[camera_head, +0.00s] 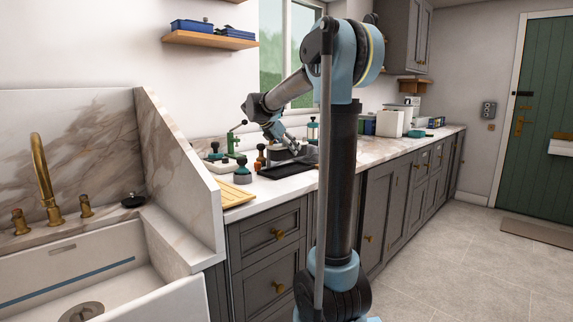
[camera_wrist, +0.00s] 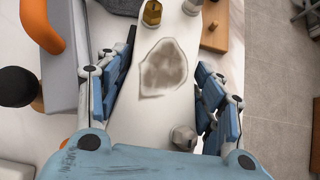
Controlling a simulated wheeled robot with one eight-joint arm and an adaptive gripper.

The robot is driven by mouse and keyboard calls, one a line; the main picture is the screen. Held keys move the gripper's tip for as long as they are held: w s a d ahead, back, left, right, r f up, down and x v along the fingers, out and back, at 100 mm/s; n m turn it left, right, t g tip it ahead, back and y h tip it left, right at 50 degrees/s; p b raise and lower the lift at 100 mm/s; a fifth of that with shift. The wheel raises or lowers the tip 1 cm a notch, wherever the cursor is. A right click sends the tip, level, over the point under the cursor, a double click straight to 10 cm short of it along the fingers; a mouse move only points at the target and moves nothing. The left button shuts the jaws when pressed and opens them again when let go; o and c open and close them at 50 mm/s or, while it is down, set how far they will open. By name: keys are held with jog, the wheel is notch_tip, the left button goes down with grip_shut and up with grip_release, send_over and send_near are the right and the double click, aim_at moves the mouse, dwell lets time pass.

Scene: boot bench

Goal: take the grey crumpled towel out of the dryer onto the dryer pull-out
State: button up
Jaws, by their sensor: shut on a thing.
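My gripper (camera_wrist: 160,95) has its two blue-padded fingers on either side of a long white thing (camera_wrist: 140,115) in the wrist view. It is shut on this thing, though the exact contact is hard to see. A grey-brown, irregular patch (camera_wrist: 165,68) shows on the white surface; I cannot tell whether it is cloth or a stain. In the head view my gripper (camera_head: 287,145) is low over the counter, at a black tray (camera_head: 287,170). A dark grey, soft-looking thing (camera_wrist: 118,5) is cut off at the wrist view's top edge. I cannot identify a dryer or its pull-out.
The wrist view shows an orange handle (camera_wrist: 40,25), a brass-coloured jar (camera_wrist: 152,12) and a wooden block (camera_wrist: 215,28). A marble splash wall (camera_head: 182,165) and sink lie left.

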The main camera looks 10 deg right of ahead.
aim_at(276, 146)
jog(key=shift+s+f, duration=0.1)
jog(key=shift+f, duration=2.65)
jog(key=o, duration=1.3)
jog(key=v, duration=1.1)
jog(key=shift+a+r, duration=0.15)
jog(key=shift+a, duration=0.1)
jog(key=shift+s+r, duration=0.15)
jog(key=shift+s, duration=0.1)
